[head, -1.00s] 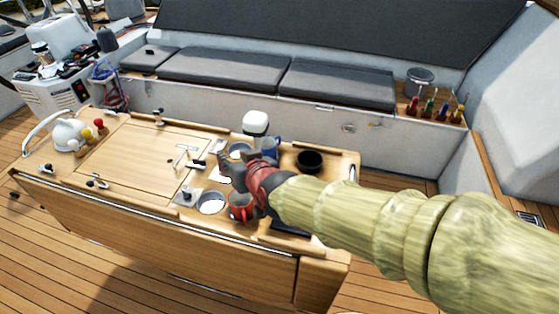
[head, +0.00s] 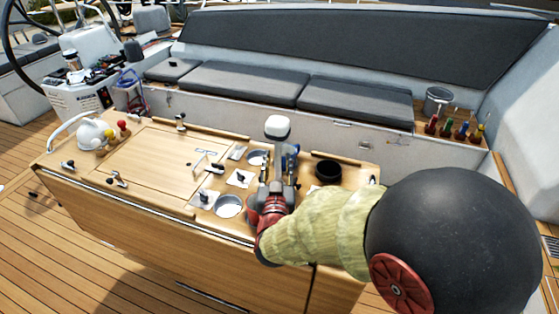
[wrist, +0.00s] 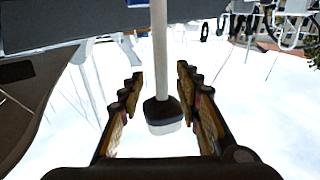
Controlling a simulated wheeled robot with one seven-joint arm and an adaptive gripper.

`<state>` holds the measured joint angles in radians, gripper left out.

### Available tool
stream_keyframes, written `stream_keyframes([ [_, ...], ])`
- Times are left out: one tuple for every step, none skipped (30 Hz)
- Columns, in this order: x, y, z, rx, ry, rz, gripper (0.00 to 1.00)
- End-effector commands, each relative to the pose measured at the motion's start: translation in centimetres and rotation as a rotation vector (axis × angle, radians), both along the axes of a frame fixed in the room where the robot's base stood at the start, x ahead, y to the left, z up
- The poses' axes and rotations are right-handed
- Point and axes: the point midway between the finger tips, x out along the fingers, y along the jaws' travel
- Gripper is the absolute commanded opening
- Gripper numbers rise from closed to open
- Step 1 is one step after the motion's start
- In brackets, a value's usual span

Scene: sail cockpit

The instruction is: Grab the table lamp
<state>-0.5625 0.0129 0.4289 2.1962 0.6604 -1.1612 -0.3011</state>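The table lamp (head: 277,126) has a white, rounded head and stands upright on the wooden cockpit table (head: 150,220). My gripper (head: 278,162) is in front of it in the head view, with its fingers pointing towards it and hiding its lower part. In the wrist view the lamp's head (wrist: 163,117), dark with a white end, and its pale post show upside down between the fingers of my gripper (wrist: 160,85). The fingers are spread, with a visible gap on each side of the lamp. I cannot tell how far it reaches between them.
A black bowl (head: 327,170) stands right of my gripper. A blue mug (head: 292,158) is partly hidden behind it. Metal-rimmed cup holes (head: 229,206) lie to the left. Grey bench cushions (head: 245,82) are behind.

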Motion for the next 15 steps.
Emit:
stream_keyframes([
  [0.4,0.0,0.0,0.001,0.0,-0.001,0.34],
  [0.6,0.0,0.0,0.001,0.0,-0.001,0.34],
  [1.1,0.0,0.0,0.001,0.0,-0.001,0.34],
  [1.5,0.0,0.0,0.001,0.0,-0.002,0.34],
  [2.0,0.0,0.1,0.002,-0.001,-0.002,0.34],
  [2.6,0.0,0.1,0.002,-0.001,-0.002,0.34],
  [3.0,0.0,0.1,0.001,0.0,-0.002,0.34],
  [3.5,0.0,0.1,0.0,0.0,-0.001,0.34],
  [4.0,0.0,0.1,0.001,0.0,-0.001,0.34],
  [4.4,-0.1,0.1,0.001,0.0,-0.001,0.34],
  [4.6,-0.1,0.1,0.001,0.001,0.0,0.34],
  [4.8,-0.1,0.2,0.001,0.001,0.0,0.34],
  [4.9,-0.1,0.2,0.001,0.001,0.0,0.34],
  [5.0,-0.1,0.2,0.001,0.001,0.001,0.34],
  [4.9,0.0,0.3,0.001,0.001,0.001,0.34],
])
